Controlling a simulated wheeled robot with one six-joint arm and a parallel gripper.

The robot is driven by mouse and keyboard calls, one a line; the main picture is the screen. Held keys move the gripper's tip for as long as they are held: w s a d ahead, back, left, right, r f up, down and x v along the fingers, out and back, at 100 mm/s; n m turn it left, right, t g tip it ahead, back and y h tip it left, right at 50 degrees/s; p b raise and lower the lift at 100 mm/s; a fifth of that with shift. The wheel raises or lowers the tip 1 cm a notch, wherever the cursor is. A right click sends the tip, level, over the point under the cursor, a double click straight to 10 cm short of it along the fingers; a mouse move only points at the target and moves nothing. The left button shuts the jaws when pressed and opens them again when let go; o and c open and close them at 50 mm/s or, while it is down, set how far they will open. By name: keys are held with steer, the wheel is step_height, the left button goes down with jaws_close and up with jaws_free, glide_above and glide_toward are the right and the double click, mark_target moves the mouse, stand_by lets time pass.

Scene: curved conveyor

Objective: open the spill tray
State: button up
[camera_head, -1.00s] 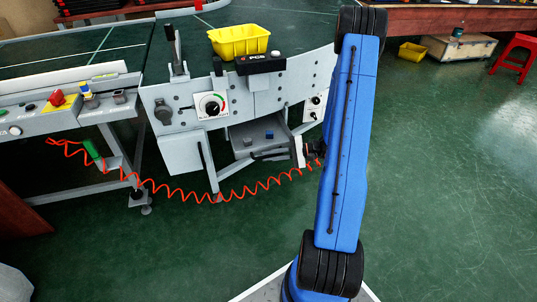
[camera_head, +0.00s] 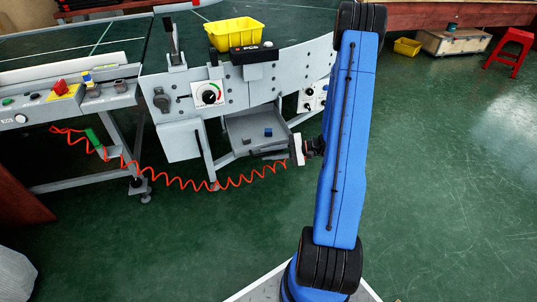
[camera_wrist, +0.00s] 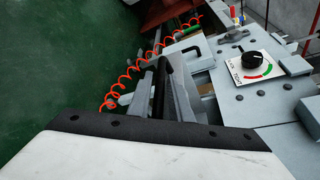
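The spill tray (camera_head: 236,134) is a grey drawer under the curved conveyor's side panel in the head view. It is pulled out, with its inside visible and two small dark blocks, one bluish, lying in it. My gripper (camera_head: 275,154) is at the tray's front edge, beside the dark handle, reaching in from the right. In the wrist view, my gripper (camera_wrist: 165,92) shows as dark and grey parts beyond the white and black wrist housing. The handle overlaps the fingers, so their gap and grip are not clear.
A yellow bin (camera_head: 236,33) and a black box (camera_head: 254,54) sit on the conveyor top. A panel dial (camera_head: 208,93) is above the tray. A red coiled hose (camera_head: 190,185) hangs in front below it. Green floor is open at the right.

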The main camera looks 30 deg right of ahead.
steer(key=v, duration=1.7)
steer(key=shift+d+r, duration=0.15)
steer(key=shift+r, duration=0.05)
steer(key=shift+s, duration=0.15)
steer(key=s+a+r+n+g+h, duration=0.2)
steer(key=a+r+n+g, duration=0.2)
steer(key=a+r, duration=0.45)
steer(key=s+a+r+n+g+h, duration=0.15)
steer(key=a+r+n+g, duration=0.35)
steer(key=a, duration=0.6)
steer(key=s+a+r+n+t+h, duration=0.4)
steer(key=s+a+r+h, duration=0.5)
steer(key=s+r, duration=0.3)
steer(key=s+a+t, duration=0.1)
steer(key=s, duration=0.2)
steer(key=shift+r, duration=0.4)
